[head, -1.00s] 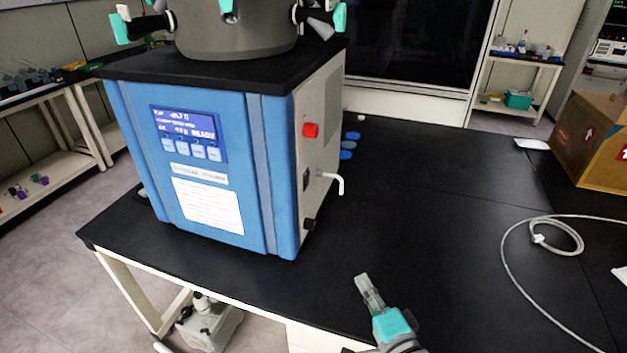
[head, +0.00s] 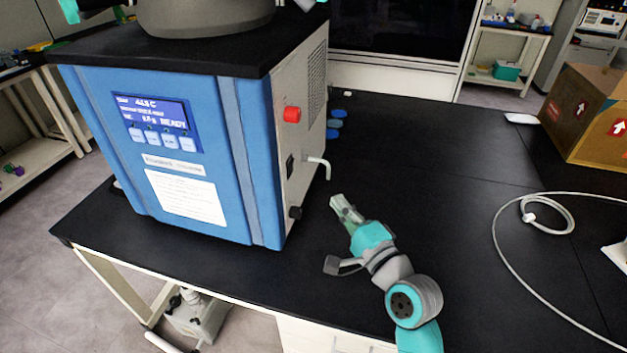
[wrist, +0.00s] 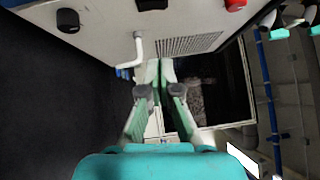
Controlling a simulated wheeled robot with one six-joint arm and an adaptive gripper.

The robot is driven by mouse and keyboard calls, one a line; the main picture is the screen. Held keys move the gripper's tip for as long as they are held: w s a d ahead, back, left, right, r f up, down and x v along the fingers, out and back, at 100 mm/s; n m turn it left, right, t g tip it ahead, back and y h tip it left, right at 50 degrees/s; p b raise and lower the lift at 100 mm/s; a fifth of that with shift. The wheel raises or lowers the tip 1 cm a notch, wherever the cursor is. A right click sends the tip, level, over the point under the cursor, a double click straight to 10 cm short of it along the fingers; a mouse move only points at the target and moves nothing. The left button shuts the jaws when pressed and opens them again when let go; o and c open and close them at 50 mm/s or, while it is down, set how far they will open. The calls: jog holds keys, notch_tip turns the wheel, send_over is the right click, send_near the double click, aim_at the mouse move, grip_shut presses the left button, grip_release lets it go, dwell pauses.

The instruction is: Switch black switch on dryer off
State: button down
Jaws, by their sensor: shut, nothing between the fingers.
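The blue freeze dryer (head: 225,110) stands on the black bench, its grey side panel facing right. The small black switch (head: 290,167) sits on that panel, below the red knob (head: 292,114). In the wrist view the black switch (wrist: 152,4) is cut by the top edge, left of the red knob (wrist: 235,4). My gripper (head: 339,203) is shut and empty, over the bench to the right of the panel and apart from it. In the wrist view my gripper's fingers (wrist: 160,66) lie below the panel.
A white bent pipe (head: 321,165) sticks out of the panel beside the switch, with a black knob (head: 295,212) lower down. Blue discs (head: 334,123) lie behind. A white cable (head: 500,235) and a cardboard box (head: 588,112) are at right. The bench between is clear.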

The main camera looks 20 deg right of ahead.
send_near(293, 162)
jog(key=w+d, duration=0.3)
jog(key=w, duration=0.1)
jog(key=shift+w+a, duration=0.7)
jog(key=shift+a, duration=0.2)
jog(key=shift+w+a, duration=0.65)
jog(key=shift+a, duration=0.25)
jog(key=shift+a+r, duration=0.15)
jog(key=shift+w, duration=0.1)
